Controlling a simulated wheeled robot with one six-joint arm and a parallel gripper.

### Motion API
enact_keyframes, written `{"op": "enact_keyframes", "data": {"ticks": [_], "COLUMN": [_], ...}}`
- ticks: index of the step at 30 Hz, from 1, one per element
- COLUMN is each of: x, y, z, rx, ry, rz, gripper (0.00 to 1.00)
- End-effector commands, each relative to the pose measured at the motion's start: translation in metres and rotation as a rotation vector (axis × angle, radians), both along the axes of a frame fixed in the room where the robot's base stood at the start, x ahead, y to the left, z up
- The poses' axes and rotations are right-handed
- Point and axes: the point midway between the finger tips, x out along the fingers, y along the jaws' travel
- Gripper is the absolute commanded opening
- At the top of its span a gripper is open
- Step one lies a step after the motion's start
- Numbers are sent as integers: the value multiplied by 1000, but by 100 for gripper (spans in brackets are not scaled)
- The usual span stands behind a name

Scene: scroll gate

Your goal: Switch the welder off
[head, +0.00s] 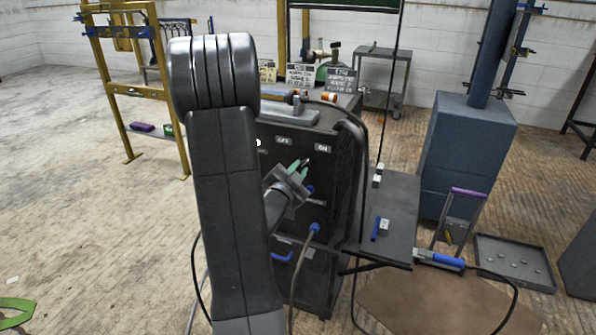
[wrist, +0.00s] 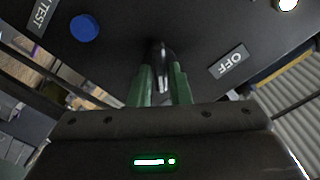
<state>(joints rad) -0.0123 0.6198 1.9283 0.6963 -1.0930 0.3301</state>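The welder (head: 303,137) is a dark cabinet in the middle of the head view, partly hidden by my arm. The OFF label (wrist: 232,64) also shows right of my fingers in the wrist view. My gripper (head: 299,167) is at the panel below the labels. Its green fingers (wrist: 162,82) stand close together on both sides of a dark, shiny switch handle (wrist: 162,55) and appear to touch it. The handle's base and exact angle are hidden.
A lit white lamp (wrist: 287,4) is on the panel. A cable (head: 352,150) hangs at the welder's right edge, near a dark side table (head: 398,205). Open floor (head: 90,230) lies to the left.

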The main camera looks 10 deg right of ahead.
Motion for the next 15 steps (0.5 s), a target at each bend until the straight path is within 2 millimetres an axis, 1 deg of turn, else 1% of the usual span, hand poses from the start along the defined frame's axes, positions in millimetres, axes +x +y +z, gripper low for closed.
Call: {"op": "enact_keyframes", "data": {"ticks": [1,2,3,10,15], "x": [0,0,0,0,0], "y": [0,0,0,0,0], "z": [0,0,0,0,0], "rx": [0,0,0,-7,-49], "ry": [0,0,0,5,32], "rz": [0,0,0,0,-1], "gripper": [7,1,0,0,0]}}
